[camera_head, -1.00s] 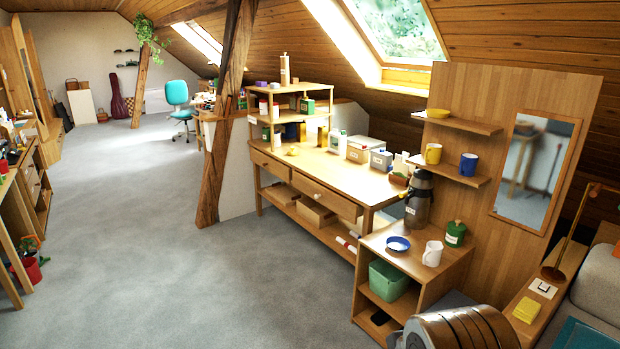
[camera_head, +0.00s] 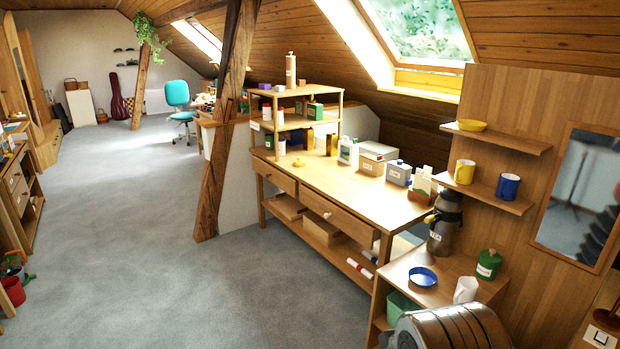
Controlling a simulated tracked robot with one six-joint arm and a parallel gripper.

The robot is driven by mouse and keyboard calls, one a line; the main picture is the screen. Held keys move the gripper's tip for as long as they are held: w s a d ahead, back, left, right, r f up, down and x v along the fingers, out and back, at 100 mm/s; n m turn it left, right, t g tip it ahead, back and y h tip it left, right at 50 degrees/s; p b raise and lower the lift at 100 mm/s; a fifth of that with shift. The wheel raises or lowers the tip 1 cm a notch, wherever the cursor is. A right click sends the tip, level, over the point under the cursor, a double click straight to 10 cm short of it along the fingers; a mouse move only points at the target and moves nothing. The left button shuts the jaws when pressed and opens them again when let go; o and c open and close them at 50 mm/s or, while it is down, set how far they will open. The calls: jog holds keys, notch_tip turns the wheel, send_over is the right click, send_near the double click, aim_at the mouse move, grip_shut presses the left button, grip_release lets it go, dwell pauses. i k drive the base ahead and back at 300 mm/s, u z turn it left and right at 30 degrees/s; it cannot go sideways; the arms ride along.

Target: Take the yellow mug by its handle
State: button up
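The yellow mug (camera_head: 464,172) stands upright on the lower wall shelf (camera_head: 484,191), near its left end. Its handle shows faintly on the left side. A blue mug (camera_head: 508,186) stands to its right on the same shelf. A rounded metallic part of my own body shows at the bottom of the view. My gripper is not in view, so I cannot tell how it stands to the mug.
A yellow bowl (camera_head: 472,125) sits on the upper shelf (camera_head: 497,139). Below are a dark flask (camera_head: 444,222), a green canister (camera_head: 488,264), a white mug (camera_head: 465,289) and a blue dish (camera_head: 422,277) on a small cabinet. A workbench (camera_head: 345,199) stands left. The grey floor (camera_head: 190,290) is open.

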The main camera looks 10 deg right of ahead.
aim_at(465, 169)
jog(key=u, duration=0.1)
jog(key=i, duration=1.45)
jog(key=u, duration=0.05)
